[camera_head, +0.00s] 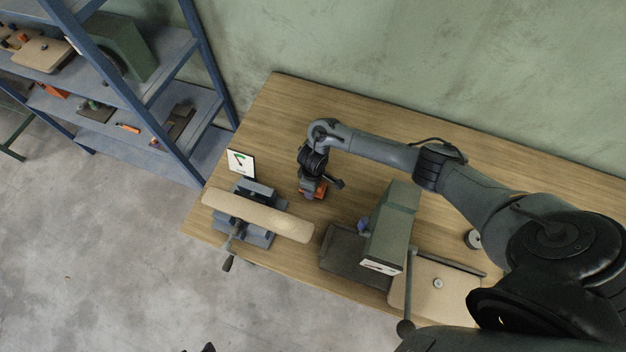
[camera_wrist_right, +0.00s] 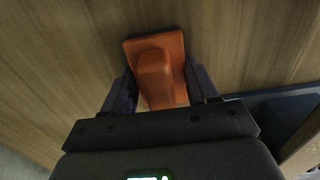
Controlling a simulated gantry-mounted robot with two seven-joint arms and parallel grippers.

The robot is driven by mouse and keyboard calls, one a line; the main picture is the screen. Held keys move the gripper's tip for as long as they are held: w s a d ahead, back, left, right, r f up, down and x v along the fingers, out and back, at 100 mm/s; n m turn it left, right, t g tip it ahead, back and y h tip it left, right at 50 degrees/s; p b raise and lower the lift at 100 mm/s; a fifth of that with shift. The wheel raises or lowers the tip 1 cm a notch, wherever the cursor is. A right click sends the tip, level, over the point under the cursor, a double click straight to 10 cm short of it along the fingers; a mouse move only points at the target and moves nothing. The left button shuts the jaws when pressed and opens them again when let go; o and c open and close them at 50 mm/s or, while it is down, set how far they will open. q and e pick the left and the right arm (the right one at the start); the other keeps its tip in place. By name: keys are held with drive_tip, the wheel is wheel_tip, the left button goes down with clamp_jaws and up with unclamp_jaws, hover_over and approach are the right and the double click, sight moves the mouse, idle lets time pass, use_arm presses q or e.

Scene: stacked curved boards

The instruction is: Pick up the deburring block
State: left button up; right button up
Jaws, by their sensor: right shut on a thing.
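The deburring block (camera_wrist_right: 158,72) is orange, with a flat plate and a raised rounded grip. In the head view the orange block (camera_head: 318,191) shows low over the wooden bench, behind the vise. My right gripper (camera_wrist_right: 162,92) is shut on the block's raised grip, one finger on each side, in the right wrist view. In the head view my right gripper (camera_head: 311,186) points down at the bench. I cannot tell whether the block touches the bench top. My left gripper is not recognisable in either view.
A vise (camera_head: 252,235) holding a curved pale board (camera_head: 258,214) stands left of my right gripper. A green machine (camera_head: 391,228) with a lever stands to the right. A white card (camera_head: 241,163) stands behind the vise. Bare bench lies behind the gripper. Blue shelves (camera_head: 150,95) stand left.

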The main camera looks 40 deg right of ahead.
drive_tip(key=shift+r, duration=0.1)
wheel_tip(320, 180, up, 9)
drive_tip(key=p, duration=0.3)
drive_tip(key=shift+f, duration=0.2)
drive_tip(key=shift+r+p, duration=0.6)
drive_tip(key=shift+r, duration=0.05)
drive_tip(key=o, duration=0.4)
drive_tip(key=shift+c, duration=1.1)
